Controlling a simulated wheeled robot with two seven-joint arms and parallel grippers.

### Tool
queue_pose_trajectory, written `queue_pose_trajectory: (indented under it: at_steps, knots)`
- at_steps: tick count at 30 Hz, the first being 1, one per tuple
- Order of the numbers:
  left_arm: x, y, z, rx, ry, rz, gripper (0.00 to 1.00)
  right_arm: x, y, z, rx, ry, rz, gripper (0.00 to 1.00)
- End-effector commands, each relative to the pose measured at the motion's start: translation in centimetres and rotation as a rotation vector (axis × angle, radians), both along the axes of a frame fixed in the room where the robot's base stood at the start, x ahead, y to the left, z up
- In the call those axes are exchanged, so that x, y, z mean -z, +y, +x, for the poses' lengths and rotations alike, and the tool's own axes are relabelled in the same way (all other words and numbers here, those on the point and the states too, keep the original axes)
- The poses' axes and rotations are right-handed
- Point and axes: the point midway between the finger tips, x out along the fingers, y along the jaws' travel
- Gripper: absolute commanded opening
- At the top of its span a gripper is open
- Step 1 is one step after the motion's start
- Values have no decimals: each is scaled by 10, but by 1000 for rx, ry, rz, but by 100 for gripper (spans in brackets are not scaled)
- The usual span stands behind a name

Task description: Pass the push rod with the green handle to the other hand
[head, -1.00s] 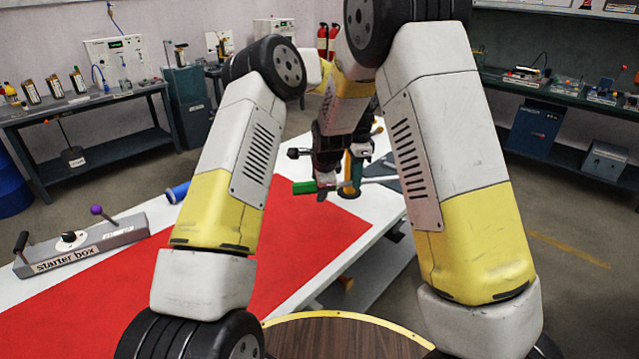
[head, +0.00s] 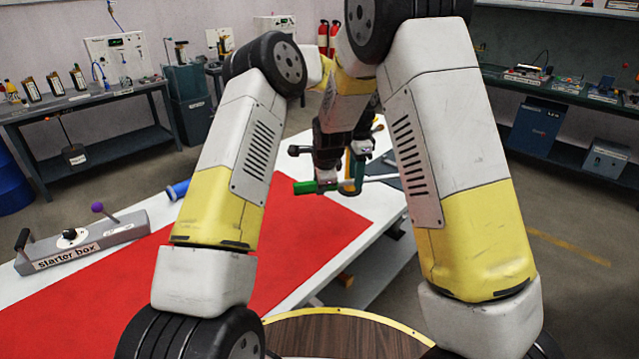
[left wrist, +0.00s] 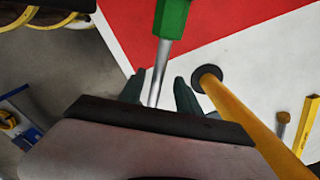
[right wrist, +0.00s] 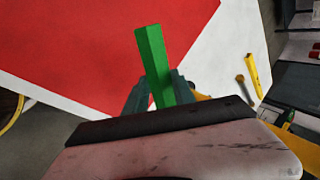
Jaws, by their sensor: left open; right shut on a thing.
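The push rod has a green handle (head: 305,187) and a thin metal shaft (left wrist: 160,72). In the head view it lies about level above the table end, handle to the left. My right gripper (right wrist: 156,88) is shut on the green handle, whose end sticks out past the fingers. My left gripper (left wrist: 157,82) is open, with the shaft between its fingers, a short way from the handle. The head view shows the two grippers close together, partly hidden by my arms. The shaft's far end is partly hidden there.
A yellow tube (left wrist: 245,122) with a dark disc at its end is close beside my left gripper. The red mat (head: 290,235) on the white table is clear below. The starter box (head: 85,243) stands at the left. Small tools (right wrist: 250,75) lie on the table.

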Motion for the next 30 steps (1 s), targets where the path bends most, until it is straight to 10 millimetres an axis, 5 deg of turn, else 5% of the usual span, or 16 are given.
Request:
queue_pose_trajectory:
  at_steps: [5, 15, 23, 30]
  knots:
    - [-17, 0, 1, 0, -3, -1, 40, -1, 0, 1, 0, -3, 1, 0]
    - [-87, -1, 0, 0, -3, -1, 40, -1, 0, 1, 0, -3, 1, 0]
    - [-118, 0, 0, -1, -3, 0, 40, -1, 0, 1, 0, -3, 1, 0]
    - [-163, 20, -16, -83, -64, -10, 40, -1, 0, 1, 0, -3, 1, 0]
